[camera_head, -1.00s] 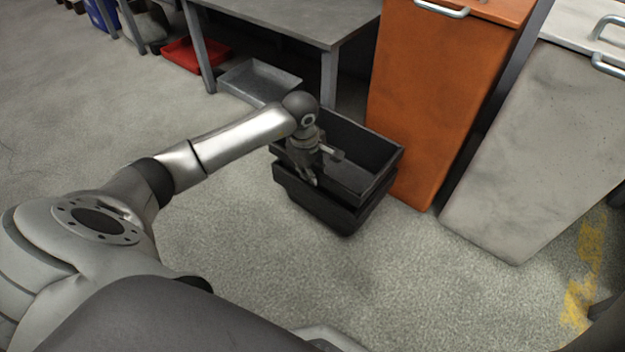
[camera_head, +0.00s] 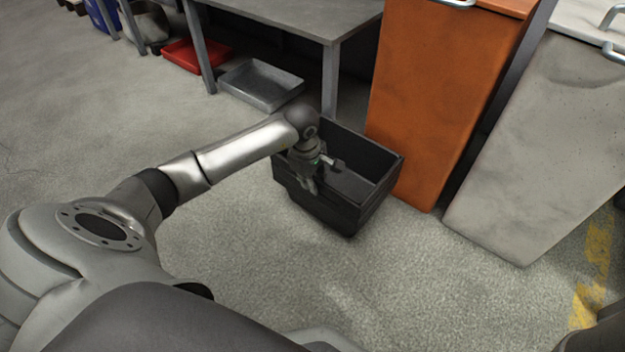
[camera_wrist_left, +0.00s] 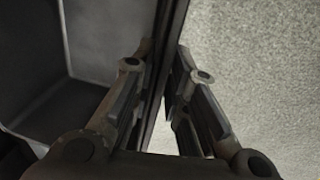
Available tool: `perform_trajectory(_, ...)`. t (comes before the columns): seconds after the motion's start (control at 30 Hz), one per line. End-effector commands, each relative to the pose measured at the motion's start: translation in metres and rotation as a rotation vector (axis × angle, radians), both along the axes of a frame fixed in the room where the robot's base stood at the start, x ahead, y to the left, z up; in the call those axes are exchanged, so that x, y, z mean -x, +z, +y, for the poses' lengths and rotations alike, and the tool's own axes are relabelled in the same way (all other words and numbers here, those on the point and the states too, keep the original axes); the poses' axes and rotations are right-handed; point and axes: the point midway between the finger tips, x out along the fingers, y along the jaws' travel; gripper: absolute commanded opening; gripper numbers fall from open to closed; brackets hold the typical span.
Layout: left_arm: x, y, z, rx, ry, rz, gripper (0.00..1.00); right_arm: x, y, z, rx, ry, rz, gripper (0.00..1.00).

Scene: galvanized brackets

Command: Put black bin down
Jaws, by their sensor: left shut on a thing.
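The black bin (camera_head: 338,213) is upright in the middle of the head view, at floor level in front of the orange cabinet. A second black bin is not distinguishable in this view now. My left gripper (camera_head: 311,188) reaches down over the bin's near-left wall and is shut on its rim. In the left wrist view, the fingers (camera_wrist_left: 160,88) straddle the bin's thin dark wall, with the bin's inside (camera_wrist_left: 105,38) to the left and the floor to the right. The bin's underside is hidden. My right gripper is not in view.
The orange cabinet (camera_head: 440,105) stands close behind the bin, with a pale grey cabinet (camera_head: 540,150) to its right. A grey tray (camera_head: 262,86) and a red tray (camera_head: 196,55) lie by the workbench (camera_head: 290,18). The floor in front and left is clear.

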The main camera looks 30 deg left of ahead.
Motion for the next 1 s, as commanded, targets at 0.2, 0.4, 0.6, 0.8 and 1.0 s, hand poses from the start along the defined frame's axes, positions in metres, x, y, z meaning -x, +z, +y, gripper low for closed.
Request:
perform_trajectory(0.2,0.001,-0.008,0.001,-0.002,0.002,0.004,0.16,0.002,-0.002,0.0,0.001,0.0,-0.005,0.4)
perform_trajectory(0.4,0.003,-0.01,0.001,-0.003,0.002,0.009,0.36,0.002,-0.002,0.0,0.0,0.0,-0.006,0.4)
perform_trajectory(0.6,0.003,-0.009,0.001,-0.003,0.001,0.009,0.36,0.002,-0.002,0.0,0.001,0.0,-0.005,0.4)
perform_trajectory(0.8,0.001,-0.006,0.0,-0.001,0.001,0.005,0.36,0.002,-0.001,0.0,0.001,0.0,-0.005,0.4)
perform_trajectory(1.0,0.001,0.013,0.0,-0.001,0.0,0.002,0.36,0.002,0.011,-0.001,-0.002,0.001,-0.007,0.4)
